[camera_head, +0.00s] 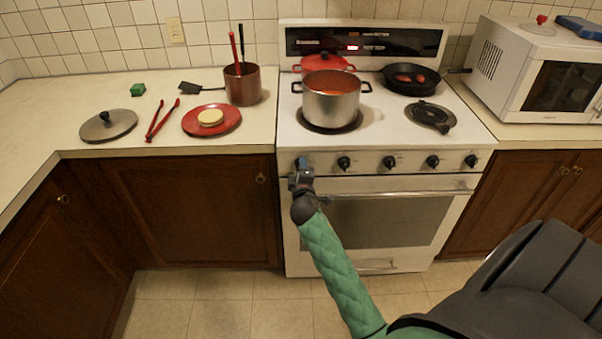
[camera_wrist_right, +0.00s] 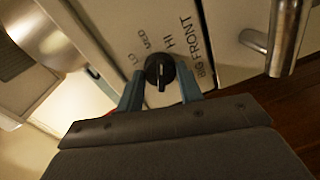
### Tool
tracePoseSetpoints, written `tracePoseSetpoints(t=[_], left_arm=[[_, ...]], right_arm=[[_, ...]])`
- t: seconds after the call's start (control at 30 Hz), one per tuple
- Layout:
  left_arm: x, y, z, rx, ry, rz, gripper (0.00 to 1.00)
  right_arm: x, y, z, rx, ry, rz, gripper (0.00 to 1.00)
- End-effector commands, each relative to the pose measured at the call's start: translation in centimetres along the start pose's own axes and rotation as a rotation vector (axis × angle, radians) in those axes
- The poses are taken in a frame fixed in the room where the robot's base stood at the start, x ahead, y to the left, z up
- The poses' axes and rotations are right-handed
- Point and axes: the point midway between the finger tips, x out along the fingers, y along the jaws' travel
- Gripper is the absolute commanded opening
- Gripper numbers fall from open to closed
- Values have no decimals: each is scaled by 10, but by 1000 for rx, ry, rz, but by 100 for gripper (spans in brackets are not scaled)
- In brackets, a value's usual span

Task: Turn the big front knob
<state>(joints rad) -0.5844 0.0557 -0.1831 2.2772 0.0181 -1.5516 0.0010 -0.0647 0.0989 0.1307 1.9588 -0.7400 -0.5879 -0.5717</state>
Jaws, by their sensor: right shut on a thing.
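The big front knob (camera_wrist_right: 158,69) is black and round, with a raised bar. In the right wrist view it sits on the pale stove panel beside the printed words BIG FRONT, HI, MED and LO. My right gripper (camera_head: 301,174) is at the leftmost knob position on the stove front and mostly hides that knob in the head view. In the right wrist view its two blue-grey fingers (camera_wrist_right: 161,88) stand on either side of the knob, shut on it. Which mark the knob points to is hard to tell. My left gripper is not in view.
The oven handle (camera_head: 408,194) runs just below the knob row. Several other knobs, such as one black knob (camera_head: 344,162), line up to the right. A steel pot (camera_head: 331,106) stands on the front left burner, and a black skillet (camera_head: 410,78) sits behind it on the right.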

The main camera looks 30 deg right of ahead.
Motion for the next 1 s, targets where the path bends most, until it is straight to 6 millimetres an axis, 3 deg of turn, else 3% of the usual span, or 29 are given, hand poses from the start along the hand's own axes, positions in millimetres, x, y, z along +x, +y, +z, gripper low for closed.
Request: tracePoseSetpoints(t=[0.4, 1.0], left_arm=[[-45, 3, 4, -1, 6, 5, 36], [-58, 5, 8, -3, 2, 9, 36]], right_arm=[[0, -2, 1, 297, 22, 3, 14], [0, -2, 1, 400, 30, 4, 14]])
